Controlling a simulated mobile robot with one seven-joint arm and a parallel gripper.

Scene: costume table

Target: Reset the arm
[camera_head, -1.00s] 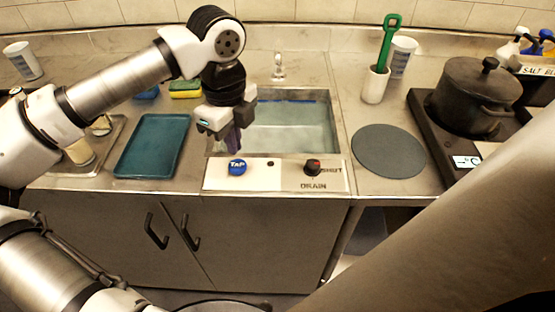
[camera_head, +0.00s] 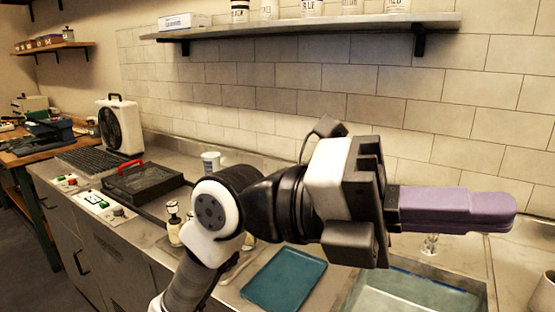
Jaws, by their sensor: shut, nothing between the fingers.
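My arm is raised in front of the counter in the head view, with the elbow at the lower middle and the wrist bent to the right. My gripper (camera_head: 512,212) points to the right in front of the tiled wall, above the sink. Its long purple fingers are together and hold nothing. The gripper is clear of the counter and touches nothing that I can see.
A teal tray (camera_head: 285,279) lies on the counter left of the sink (camera_head: 415,290). A wall shelf (camera_head: 310,24) with jars runs above the arm. A black case with a red handle (camera_head: 143,182), a fan (camera_head: 121,128) and a white cup (camera_head: 211,162) stand to the left.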

